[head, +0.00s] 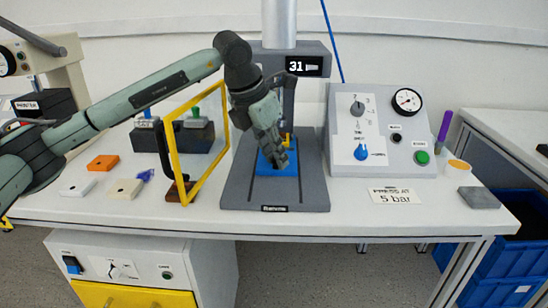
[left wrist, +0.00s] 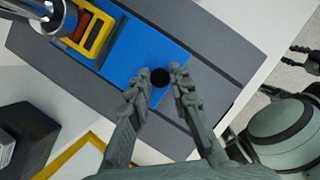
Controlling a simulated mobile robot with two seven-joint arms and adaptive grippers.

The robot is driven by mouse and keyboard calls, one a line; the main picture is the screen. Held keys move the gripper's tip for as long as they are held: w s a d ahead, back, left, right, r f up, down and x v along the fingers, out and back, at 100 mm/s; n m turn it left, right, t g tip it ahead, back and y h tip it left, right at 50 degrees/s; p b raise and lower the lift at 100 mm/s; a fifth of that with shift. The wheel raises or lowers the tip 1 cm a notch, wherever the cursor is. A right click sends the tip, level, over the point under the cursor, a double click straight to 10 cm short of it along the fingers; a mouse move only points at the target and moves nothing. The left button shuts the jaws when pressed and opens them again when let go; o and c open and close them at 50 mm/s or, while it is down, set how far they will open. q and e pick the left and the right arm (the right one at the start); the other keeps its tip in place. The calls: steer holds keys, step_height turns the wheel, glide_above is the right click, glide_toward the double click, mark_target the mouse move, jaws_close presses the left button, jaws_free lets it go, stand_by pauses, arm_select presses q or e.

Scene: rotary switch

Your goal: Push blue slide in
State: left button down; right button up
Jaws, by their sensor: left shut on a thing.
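The blue slide (head: 290,169) lies in the base of the grey press (head: 237,186). It carries a yellow piece (head: 286,140) towards the back, under the press ram. In the left wrist view the blue slide (left wrist: 142,52) shows a round black knob (left wrist: 161,77) near its front end, and the yellow piece (left wrist: 97,34) sits beside the shiny ram. My left gripper (head: 280,160) comes down over the slide's front. In the left wrist view its fingers (left wrist: 163,85) are closed around the black knob. Its hand hides part of the slide in the head view. My right gripper is not clearly shown.
A yellow frame (head: 208,165) stands left of the press, close to my left arm. A control panel (head: 380,130) with dial, gauge and green button stands right. Orange (head: 103,163) and pale blocks lie at the left. A grey block (head: 479,197) lies far right. Front table edge is clear.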

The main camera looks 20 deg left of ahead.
arm_select(q)
steer(key=c, duration=1.4)
jaws_free()
steer(key=shift+w+a, duration=0.1)
steer(key=shift+w, duration=0.2)
steer(key=shift+o, duration=0.2)
steer(key=shift+s, duration=0.1)
steer(key=v, duration=1.2)
steer(key=shift+s, duration=0.1)
